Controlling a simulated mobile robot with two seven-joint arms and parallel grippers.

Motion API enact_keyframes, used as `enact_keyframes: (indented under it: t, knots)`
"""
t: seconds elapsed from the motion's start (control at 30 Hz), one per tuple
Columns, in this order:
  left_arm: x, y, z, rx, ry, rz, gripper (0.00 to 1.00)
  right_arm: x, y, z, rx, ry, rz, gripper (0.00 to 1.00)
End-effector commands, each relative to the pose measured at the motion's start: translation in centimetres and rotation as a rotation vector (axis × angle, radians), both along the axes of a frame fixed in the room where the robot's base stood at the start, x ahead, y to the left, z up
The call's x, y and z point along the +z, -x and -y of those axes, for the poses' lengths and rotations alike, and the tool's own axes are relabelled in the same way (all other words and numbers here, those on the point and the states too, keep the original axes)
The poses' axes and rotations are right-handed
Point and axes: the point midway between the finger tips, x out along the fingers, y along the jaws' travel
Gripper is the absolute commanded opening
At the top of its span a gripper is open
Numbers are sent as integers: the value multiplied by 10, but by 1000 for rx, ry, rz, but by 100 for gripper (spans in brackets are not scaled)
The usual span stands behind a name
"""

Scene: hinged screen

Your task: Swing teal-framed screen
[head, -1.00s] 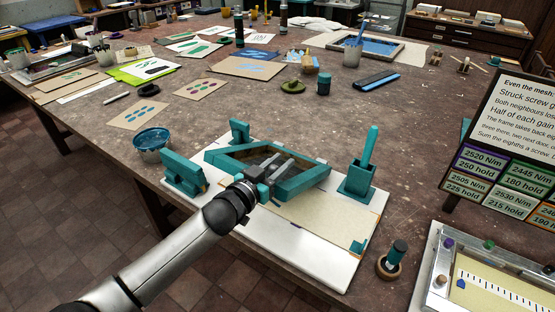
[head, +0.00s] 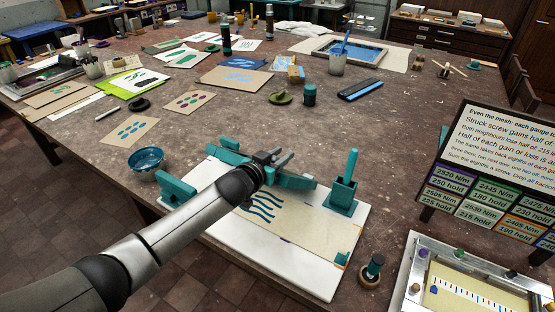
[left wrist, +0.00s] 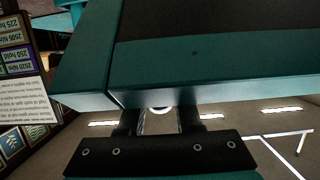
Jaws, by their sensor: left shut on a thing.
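The teal-framed screen (head: 295,183) stands swung up off its white base board (head: 310,270), seen nearly edge-on in the head view and partly hidden by my left arm. My left gripper (head: 274,160) is shut on the frame's edge. In the left wrist view the teal frame (left wrist: 200,78) with dark mesh spans the picture, and the gripper's fingers (left wrist: 160,120) meet its near bar. A teal hinge block (head: 178,190) shows at the board's left. A tan sheet (head: 290,228) with blue wavy lines lies on the board. My right gripper is out of view.
A teal holder with an upright handle (head: 342,193) stands at the board's right. A blue bowl (head: 147,160) sits to the left near the table edge. A sign (head: 490,165) and a scale tray (head: 470,285) stand at right. Bare table lies behind the board.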

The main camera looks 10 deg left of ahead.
Motion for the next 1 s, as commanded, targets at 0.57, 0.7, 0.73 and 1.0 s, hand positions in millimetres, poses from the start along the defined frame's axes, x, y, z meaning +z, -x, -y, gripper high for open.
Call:
enact_keyframes:
  t: [0.57,0.7,0.73,1.0]
  knots:
    - [13,-11,5,-1,4,4,0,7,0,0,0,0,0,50]
    - [13,-11,5,-1,4,3,0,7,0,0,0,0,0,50]
    - [13,-11,5,-1,4,3,0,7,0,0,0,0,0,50]
    - [12,-11,4,-1,2,1,60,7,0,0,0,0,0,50]
